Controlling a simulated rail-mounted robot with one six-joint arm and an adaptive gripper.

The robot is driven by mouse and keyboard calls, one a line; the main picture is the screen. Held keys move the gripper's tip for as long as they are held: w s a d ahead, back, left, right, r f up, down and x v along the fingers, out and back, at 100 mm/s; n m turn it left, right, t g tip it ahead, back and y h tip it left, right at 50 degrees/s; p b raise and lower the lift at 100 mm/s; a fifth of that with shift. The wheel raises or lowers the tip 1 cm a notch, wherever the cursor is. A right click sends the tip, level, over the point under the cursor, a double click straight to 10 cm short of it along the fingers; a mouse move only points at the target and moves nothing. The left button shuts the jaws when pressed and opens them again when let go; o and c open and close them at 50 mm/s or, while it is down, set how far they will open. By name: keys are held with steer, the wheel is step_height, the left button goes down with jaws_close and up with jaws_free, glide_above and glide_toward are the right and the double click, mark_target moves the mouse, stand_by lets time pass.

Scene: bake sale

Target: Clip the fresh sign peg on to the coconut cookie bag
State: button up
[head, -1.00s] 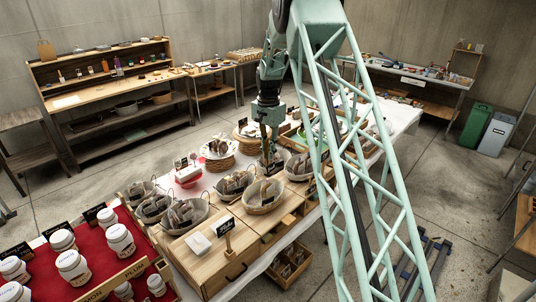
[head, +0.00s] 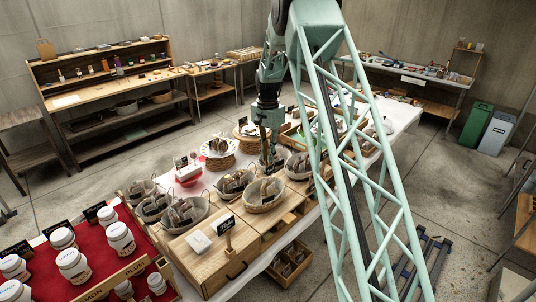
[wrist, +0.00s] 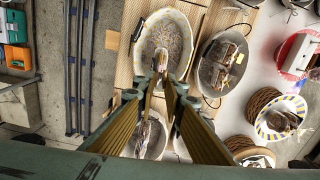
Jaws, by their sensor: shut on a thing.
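My gripper (wrist: 160,82) points down over the baskets in the wrist view, its two ridged pads closing together at the tips. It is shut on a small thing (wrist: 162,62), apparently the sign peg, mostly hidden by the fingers. In the head view my gripper (head: 266,140) is above the row of baskets at the table's middle. Below it in the wrist view, a basket (wrist: 128,148) holds a bag (wrist: 148,128), partly covered by the fingers. Another basket (wrist: 203,75) holds dark bags (wrist: 222,62). I cannot tell which bag is coconut cookie.
A pale-rimmed basket (wrist: 140,35) lies ahead of the fingertips. A red-and-white scale-like object (wrist: 299,52) and a plate on a woven stand (wrist: 262,103) stand to the right. In the head view, a small black sign (head: 225,225) stands on the wooden crate top.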

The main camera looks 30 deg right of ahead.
mark_target(268, 165)
steer(key=shift+f+b, duration=0.3)
steer(key=shift+f, duration=0.9)
steer(key=shift+f+b, duration=1.2)
steer(key=shift+f, duration=0.65)
steer(key=shift+c, duration=0.2)
stand_by(1.9)
steer(key=shift+o, duration=0.2)
steer(key=o, duration=0.3)
steer(key=shift+o, duration=1.4)
steer(key=o, duration=0.6)
stand_by(0.3)
